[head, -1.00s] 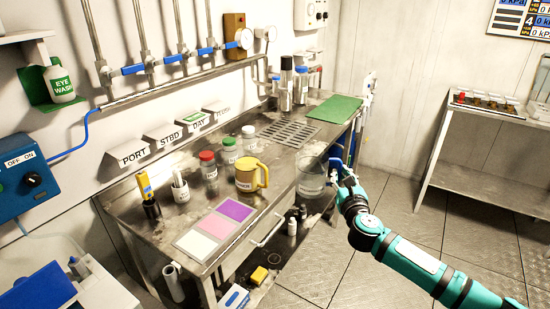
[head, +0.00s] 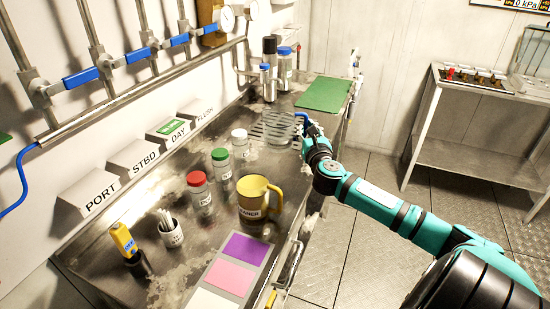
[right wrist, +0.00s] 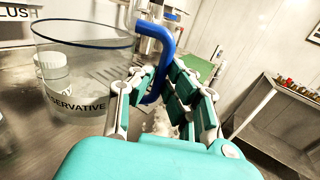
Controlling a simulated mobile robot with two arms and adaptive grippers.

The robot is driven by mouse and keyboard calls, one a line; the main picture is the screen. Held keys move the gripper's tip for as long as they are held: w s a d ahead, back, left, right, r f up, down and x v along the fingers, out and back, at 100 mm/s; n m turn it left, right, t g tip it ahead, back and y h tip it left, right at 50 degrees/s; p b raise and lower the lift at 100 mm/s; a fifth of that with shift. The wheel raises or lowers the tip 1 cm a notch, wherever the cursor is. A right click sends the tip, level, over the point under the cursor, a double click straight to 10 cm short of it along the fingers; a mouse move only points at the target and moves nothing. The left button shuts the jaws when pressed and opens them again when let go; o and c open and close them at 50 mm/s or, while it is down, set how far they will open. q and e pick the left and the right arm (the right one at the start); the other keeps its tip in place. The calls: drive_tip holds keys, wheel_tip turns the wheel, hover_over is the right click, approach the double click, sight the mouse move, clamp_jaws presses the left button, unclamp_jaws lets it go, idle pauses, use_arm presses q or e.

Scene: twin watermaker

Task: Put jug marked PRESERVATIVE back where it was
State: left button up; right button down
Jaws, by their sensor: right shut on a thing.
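The clear jug marked PRESERVATIVE (right wrist: 80,103) has a blue handle (right wrist: 157,45) and stands out large at the left of the right wrist view. My right gripper (right wrist: 160,92) is shut on the blue handle. In the head view my right gripper (head: 307,130) is over the bench near the slotted drain grate (head: 262,128). The see-through jug shows only faintly there, in front of the grate. I cannot tell whether its base touches the bench. My left gripper is not in view.
The steel bench holds a yellow jug (head: 258,200), a red-capped jar (head: 199,193), a green-capped jar (head: 222,168) and a white-capped jar (head: 240,148). Tall bottles (head: 270,68) stand behind the grate. A green mat (head: 325,92) lies at the far right end.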

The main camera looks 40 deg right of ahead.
drive_tip(key=f, duration=0.3)
drive_tip(key=f+b, duration=0.1)
drive_tip(key=f, duration=0.5)
drive_tip(key=shift+s+f+b, duration=0.1)
drive_tip(key=shift+s+b, duration=0.2)
drive_tip(key=shift+f, duration=0.15)
drive_tip(key=c, duration=1.6)
unclamp_jaws()
drive_tip(key=shift+c, duration=0.2)
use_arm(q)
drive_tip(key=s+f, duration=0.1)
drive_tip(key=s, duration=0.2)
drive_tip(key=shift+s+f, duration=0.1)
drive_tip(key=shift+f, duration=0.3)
use_arm(e)
drive_tip(key=shift+o, duration=1.3)
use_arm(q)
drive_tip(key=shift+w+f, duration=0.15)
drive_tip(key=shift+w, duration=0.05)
use_arm(e)
drive_tip(key=v, duration=1.2)
